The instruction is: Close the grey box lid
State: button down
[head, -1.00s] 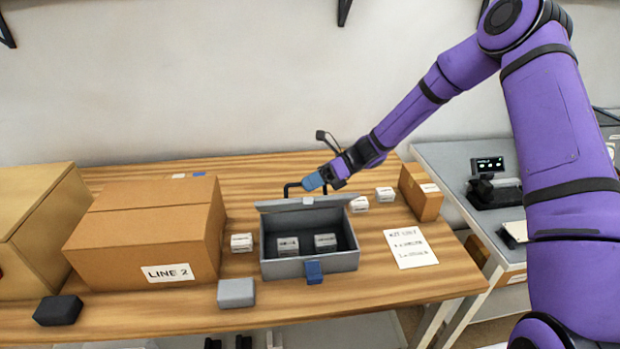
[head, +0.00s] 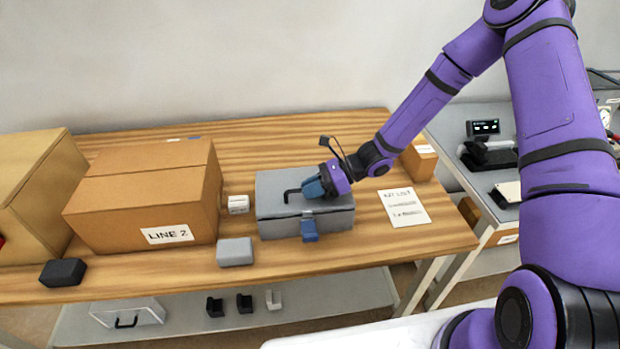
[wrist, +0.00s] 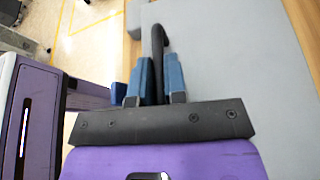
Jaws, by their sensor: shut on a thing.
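The grey box (head: 333,223) stands on the wooden table, and its lid (head: 278,183) now lies down flat over the top, hiding the inside. A blue latch (head: 309,230) hangs on its front face. A black handle (head: 291,193) rises from the lid; it also shows in the wrist view (wrist: 158,45). My gripper (head: 312,188) is over the lid, its blue fingers shut on the handle. In the wrist view my gripper (wrist: 155,82) has one finger on each side of the handle. I cannot tell if the lid's front edge is fully seated.
A grey block (head: 235,252) sits just front-left of the box and a small white labelled box (head: 238,204) to its left. A large LINE 2 carton (head: 150,200) stands farther left. A paper sheet (head: 404,207) lies on the right. A small carton (head: 419,160) stands behind it.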

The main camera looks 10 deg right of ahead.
jog(key=shift+s+f, duration=0.25)
jog(key=shift+f, duration=0.25)
jog(key=shift+s+d+f, duration=0.1)
jog(key=shift+f, duration=0.05)
jog(key=c, duration=1.2)
grip_release()
jog(key=shift+o, duration=0.2)
jog(key=shift+d, duration=0.1)
jog(key=v, duration=1)
jog(key=shift+d+r, duration=0.15)
jog(key=shift+r, duration=0.1)
